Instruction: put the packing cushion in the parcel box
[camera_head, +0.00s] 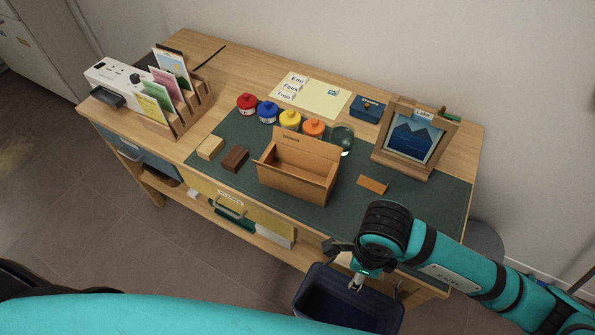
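The parcel box (288,186) is an open brown cardboard box with raised flaps, standing on the green desk mat. Its visible inside looks empty. A rounded, clear greenish object (342,138) stands just behind the box's right rear corner, partly hidden by it; it may be the packing cushion, but I cannot tell for certain. My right gripper (346,266) is at the desk's front edge, above a dark bin, to the lower right of the box.
Several coloured pots (290,120) stand behind the box. A tan block (210,147) and a brown block (235,159) lie left of it; an orange-brown piece (373,185) lies right. A framed picture (412,140) stands right. A dark bin (340,308) is below the desk's front.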

